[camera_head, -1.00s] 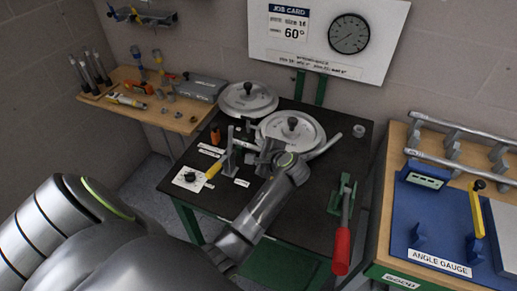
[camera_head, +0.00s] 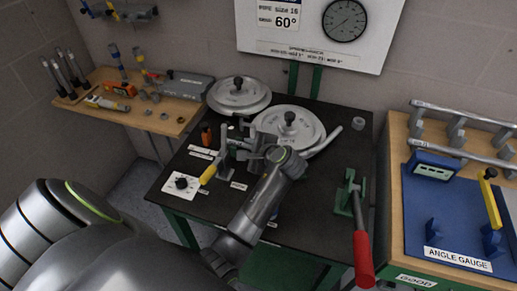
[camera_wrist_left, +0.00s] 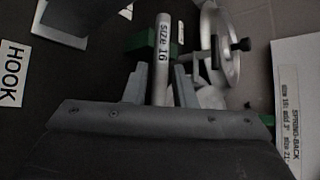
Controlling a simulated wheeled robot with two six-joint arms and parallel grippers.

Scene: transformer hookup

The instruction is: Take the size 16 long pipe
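The pipe marked "size 16" (camera_wrist_left: 162,60) shows in the left wrist view as a pale rod running up between my left gripper's two fingers (camera_wrist_left: 158,88). A dark gap shows on each side of it, so the fingers stand around it without visibly pressing on it. In the head view my left gripper (camera_head: 258,152) is low over the dark bench, just in front of the front round disc. There the gripper and arm hide most of what lies between the fingers. My right gripper is not in view.
The dark bench (camera_head: 310,215) carries two round discs, the front one (camera_head: 288,128) close to the gripper. A red-handled lever (camera_head: 363,255) stands at right. A rack bar (camera_head: 465,153) and the blue angle gauge (camera_head: 440,215) are farther right. A wooden shelf (camera_head: 165,123) holds tools.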

